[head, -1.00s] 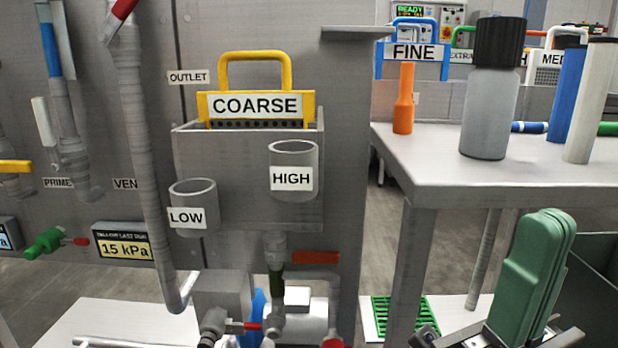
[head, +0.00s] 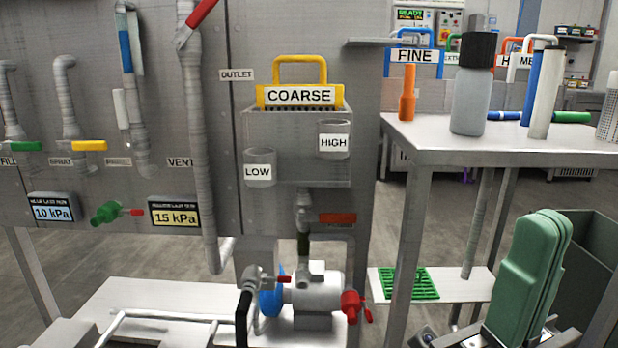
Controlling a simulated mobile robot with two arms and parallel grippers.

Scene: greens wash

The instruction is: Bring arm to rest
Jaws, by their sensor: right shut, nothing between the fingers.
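My right gripper (head: 550,222) is at the lower right of the head view, pointing up, with its green fingers pressed together and nothing seen between them. It stands in front of the grey bin and to the right of the metal table's leg, apart from the things on the table. My left gripper is not in view.
A metal table (head: 430,140) at right bears an orange cylinder (head: 407,95), a grey bottle (head: 471,95) and blue and white tubes. A dark grey bin (head: 590,245) is behind my gripper. A wall panel carries the yellow COARSE basket (head: 300,95); a pump (head: 318,293) sits below.

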